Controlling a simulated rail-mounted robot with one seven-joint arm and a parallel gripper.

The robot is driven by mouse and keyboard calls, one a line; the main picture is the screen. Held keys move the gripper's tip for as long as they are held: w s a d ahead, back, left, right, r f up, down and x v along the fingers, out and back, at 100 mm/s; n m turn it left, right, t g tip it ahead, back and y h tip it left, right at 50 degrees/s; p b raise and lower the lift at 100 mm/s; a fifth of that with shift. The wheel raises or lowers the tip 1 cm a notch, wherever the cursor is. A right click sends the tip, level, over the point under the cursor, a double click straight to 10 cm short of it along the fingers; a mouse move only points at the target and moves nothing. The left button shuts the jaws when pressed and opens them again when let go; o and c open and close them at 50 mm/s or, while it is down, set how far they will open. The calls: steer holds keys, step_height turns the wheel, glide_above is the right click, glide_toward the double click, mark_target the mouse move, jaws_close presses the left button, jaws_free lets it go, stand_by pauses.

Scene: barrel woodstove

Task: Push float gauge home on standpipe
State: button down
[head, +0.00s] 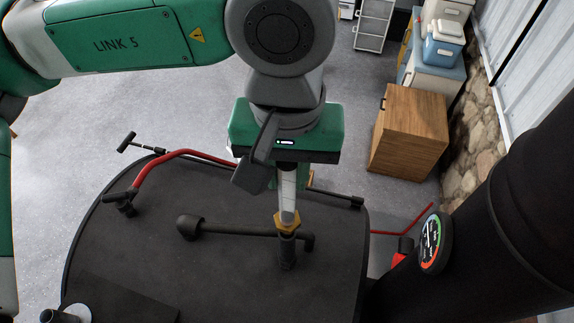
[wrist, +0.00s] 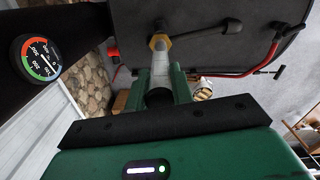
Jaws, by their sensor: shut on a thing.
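The float gauge (head: 288,205) is a pale upright tube with a brass hex nut at its lower end. It also shows in the wrist view (wrist: 160,62). My gripper (head: 285,182) points down and is shut on its upper part; in the wrist view both green fingers (wrist: 161,86) flank the tube. The black standpipe (head: 287,254) rises from the dark barrel top. The nut is at the standpipe's mouth, in line with it; I cannot tell whether a gap is left. The gauge's top is hidden by my gripper.
A black rod with a round knob (head: 190,227) lies beside the standpipe. A red bent handle (head: 180,155) is at the barrel's rear left. The black flue (head: 520,200) with a round dial (head: 435,243) stands at right. A wooden cabinet (head: 408,130) is behind.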

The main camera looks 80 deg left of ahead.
mark_target(287, 189)
steer(key=shift+f+b, duration=1.15)
steer(key=shift+f, duration=0.9)
steer(key=c, duration=1.1)
jaws_free()
steer(key=shift+c, duration=0.2)
steer(key=shift+r, duration=0.1)
step_height(287, 189, up, 6)
steer(key=p, duration=0.6)
